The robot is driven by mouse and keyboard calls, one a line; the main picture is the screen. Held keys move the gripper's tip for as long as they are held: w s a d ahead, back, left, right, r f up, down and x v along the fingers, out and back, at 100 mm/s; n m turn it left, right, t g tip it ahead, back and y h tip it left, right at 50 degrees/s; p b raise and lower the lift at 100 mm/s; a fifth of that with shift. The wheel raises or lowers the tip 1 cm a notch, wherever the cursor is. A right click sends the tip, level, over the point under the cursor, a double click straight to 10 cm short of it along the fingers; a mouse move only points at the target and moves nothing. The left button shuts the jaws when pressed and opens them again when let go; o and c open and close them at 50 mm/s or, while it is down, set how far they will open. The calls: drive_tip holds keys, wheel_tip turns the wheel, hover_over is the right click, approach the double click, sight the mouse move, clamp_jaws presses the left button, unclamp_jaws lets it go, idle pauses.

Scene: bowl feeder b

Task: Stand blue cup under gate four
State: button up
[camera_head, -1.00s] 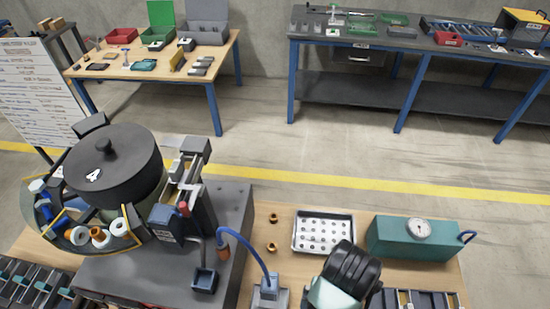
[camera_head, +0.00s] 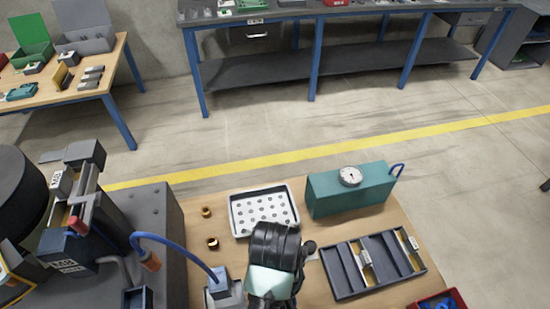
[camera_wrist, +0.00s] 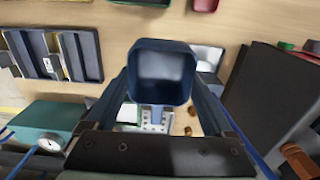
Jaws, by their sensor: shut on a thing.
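In the wrist view a dark blue, square, open-topped cup (camera_wrist: 162,62) sits between the two fingers of my gripper (camera_wrist: 161,88), which is shut on it. The cup appears above the wooden table. In the head view my gripper and this cup are hidden below my dark wrist. A second dark blue square cup (camera_head: 137,299) shows at the bottom of the head view, beside the feeder's outlet pipe. I cannot tell which gate is four.
A perforated tray (camera_head: 235,217), a teal box with a dial (camera_head: 330,195) and a divided dark tray (camera_head: 345,287) stand on the table. A small grey device with a blue hose (camera_head: 222,288) is left of my arm. A red bin (camera_head: 440,299) is at lower right.

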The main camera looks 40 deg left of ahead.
wheel_tip(320, 180, down, 19)
drive_tip(key=shift+f+b, duration=0.1)
drive_tip(key=shift+b, duration=0.45)
drive_tip(key=shift+f, duration=0.2)
drive_tip(key=o, duration=1.3)
drive_tip(key=shift+r, duration=0.1)
